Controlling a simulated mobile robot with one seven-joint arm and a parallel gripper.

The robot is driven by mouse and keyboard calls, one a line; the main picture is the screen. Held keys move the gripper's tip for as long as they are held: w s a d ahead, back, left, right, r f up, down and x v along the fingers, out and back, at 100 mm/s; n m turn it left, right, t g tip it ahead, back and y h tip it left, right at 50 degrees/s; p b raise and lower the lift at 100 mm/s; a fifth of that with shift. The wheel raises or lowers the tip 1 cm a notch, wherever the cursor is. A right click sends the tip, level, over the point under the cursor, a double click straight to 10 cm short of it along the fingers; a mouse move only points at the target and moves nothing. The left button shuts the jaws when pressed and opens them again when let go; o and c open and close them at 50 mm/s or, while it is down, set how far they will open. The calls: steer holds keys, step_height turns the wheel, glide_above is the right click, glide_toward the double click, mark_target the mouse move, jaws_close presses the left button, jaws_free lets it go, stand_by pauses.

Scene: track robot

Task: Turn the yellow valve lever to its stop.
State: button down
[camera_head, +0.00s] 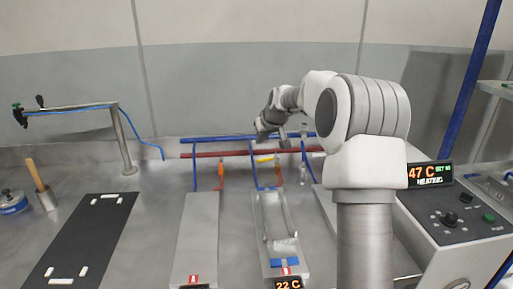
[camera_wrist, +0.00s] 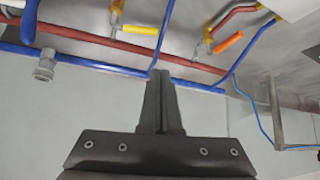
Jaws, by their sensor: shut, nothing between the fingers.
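The yellow valve lever (camera_head: 264,158) lies roughly level on the red pipe at the back of the bench. In the wrist view the yellow lever (camera_wrist: 140,29) points sideways from its valve, beyond my fingertips and a little left of them. My gripper (camera_head: 283,144) is above the pipes, close to the lever in the head view. In the wrist view my gripper (camera_wrist: 160,74) has its two fingers together and holds nothing. A gap shows between fingertips and lever; its depth is hard to tell.
An orange lever (camera_head: 221,172) hangs to the left, also seen in the wrist view (camera_wrist: 228,43). Red (camera_head: 205,155) and blue pipes (camera_head: 205,139) run along the back, with blue pipes dropping near the yellow lever. A control box (camera_head: 460,217) stands right.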

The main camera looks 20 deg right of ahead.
steer(key=w+d+f, duration=0.1)
steer(key=w+f, duration=0.2)
steer(key=w+d+f, duration=0.1)
steer(key=w+f, duration=0.5)
steer(key=w, duration=0.1)
steer(key=shift+w+d+f+p, duration=0.1)
steer(key=shift+d+p, duration=0.3)
steer(key=shift+s+d+f+b, duration=0.1)
steer(key=shift+s+f+b, duration=0.05)
steer(key=shift+s, duration=0.85)
steer(key=shift+s+d+f+b, duration=0.1)
steer(key=shift+s+b, duration=0.05)
steer(key=shift+s, duration=0.85)
